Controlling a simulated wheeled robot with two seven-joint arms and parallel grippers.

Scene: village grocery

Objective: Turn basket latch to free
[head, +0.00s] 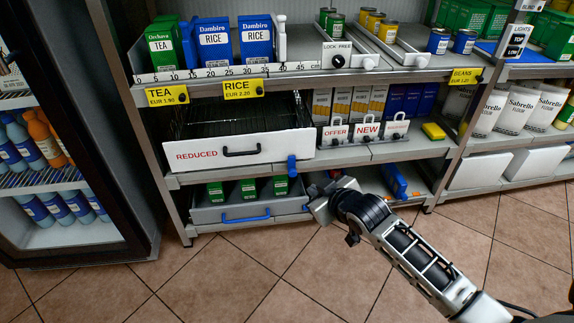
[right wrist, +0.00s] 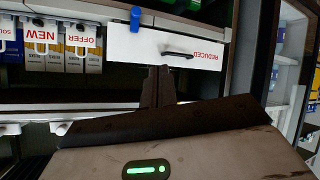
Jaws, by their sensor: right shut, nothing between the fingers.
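The basket with the white "REDUCED" front (head: 240,150) sits on the middle shelf, with wire sides and a black handle. A blue latch (head: 291,166) hangs upright at the right end of its front, by the shelf edge. In the right wrist view the picture is turned over, and the blue latch (right wrist: 135,18) shows near the top, beside the white front (right wrist: 165,44). My right gripper (head: 312,198) is below and slightly right of the latch, apart from it. Its fingers (right wrist: 159,84) are shut together and empty. My left gripper is out of view.
A grey drawer (head: 248,213) with a blue handle and green packs stands below, left of my gripper. Another blue part (head: 394,181) lies on the right. Hanging tags (head: 366,131) and boxes fill the shelf right of the basket. The tiled floor (head: 270,275) is clear.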

